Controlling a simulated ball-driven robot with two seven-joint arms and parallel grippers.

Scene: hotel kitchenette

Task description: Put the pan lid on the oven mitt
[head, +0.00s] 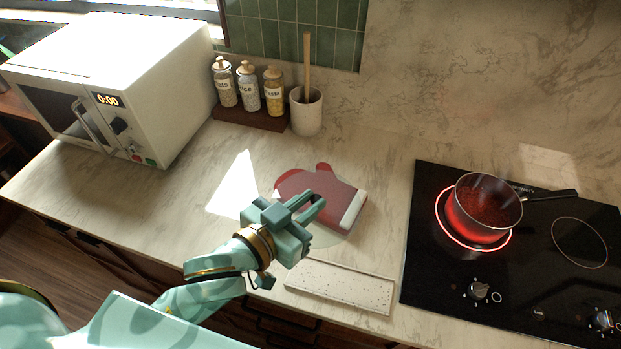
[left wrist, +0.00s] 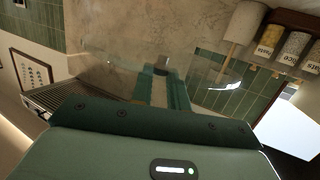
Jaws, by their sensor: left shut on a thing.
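The red oven mitt (head: 338,192) with a white cuff lies flat on the counter in the middle of the head view. My left gripper (head: 312,208) is shut on the clear glass pan lid (head: 332,236), which shows as a faint disc over the mitt and the counter beside it. In the left wrist view the lid (left wrist: 228,80) is a see-through disc with a bright glint on its rim, and the left gripper's fingers (left wrist: 162,72) meet at its middle. I cannot tell whether the lid touches the mitt. My right gripper is not in view.
A pan (head: 487,202) stands on a glowing red burner of the black hob (head: 425,265) at right. A pale speckled tray (head: 340,287) lies near the front edge. The microwave (head: 120,85), jars (head: 249,90) and a utensil crock (head: 306,112) stand behind.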

